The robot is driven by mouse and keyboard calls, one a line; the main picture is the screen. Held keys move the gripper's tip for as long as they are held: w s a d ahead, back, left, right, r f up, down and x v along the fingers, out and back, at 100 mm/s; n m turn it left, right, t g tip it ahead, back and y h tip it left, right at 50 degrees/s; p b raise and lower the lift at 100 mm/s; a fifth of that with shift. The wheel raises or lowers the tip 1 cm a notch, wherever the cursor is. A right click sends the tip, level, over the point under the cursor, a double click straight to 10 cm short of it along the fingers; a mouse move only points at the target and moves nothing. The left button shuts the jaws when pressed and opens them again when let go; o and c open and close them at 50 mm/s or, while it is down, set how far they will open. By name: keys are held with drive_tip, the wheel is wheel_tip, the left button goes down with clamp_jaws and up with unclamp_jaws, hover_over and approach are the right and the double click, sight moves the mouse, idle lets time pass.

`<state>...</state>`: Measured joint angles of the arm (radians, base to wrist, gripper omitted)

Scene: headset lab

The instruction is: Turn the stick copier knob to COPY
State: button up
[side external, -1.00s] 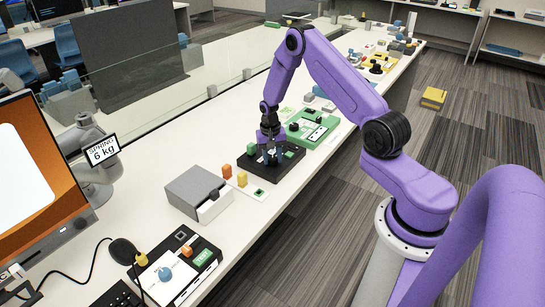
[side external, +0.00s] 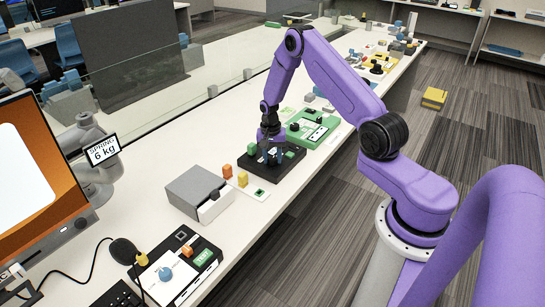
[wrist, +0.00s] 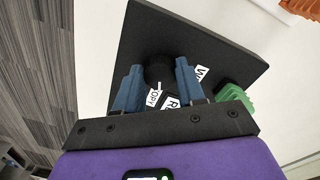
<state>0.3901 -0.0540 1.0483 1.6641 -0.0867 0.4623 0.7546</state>
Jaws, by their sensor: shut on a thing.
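The stick copier is a black square board (side external: 283,174) on the bench in the side view. It fills much of the wrist view (wrist: 175,25). Its black knob (wrist: 158,74) stands between the two blue fingers of my gripper (wrist: 159,66), which is shut on it. A white pointer mark on the knob faces the printed labels. The COPY label (wrist: 153,98) lies close to the mark, partly covered by the gripper. Other labels (wrist: 202,74) are partly hidden. In the side view my gripper (side external: 270,154) is low over the board and hides the knob.
A green block (wrist: 233,97) is beside my right finger in the wrist view. A green panel (side external: 318,133) lies just beyond the board. A grey box (side external: 196,187), orange and yellow blocks and another black panel (side external: 190,250) stand nearer the camera.

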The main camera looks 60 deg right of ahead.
sight(270, 158)
drive_tip(key=o, duration=1)
drive_tip(key=shift+o, duration=0.2)
wheel_tip(270, 158, up, 18)
drive_tip(key=shift+w+a+f, duration=0.25)
drive_tip(key=shift+w, duration=0.1)
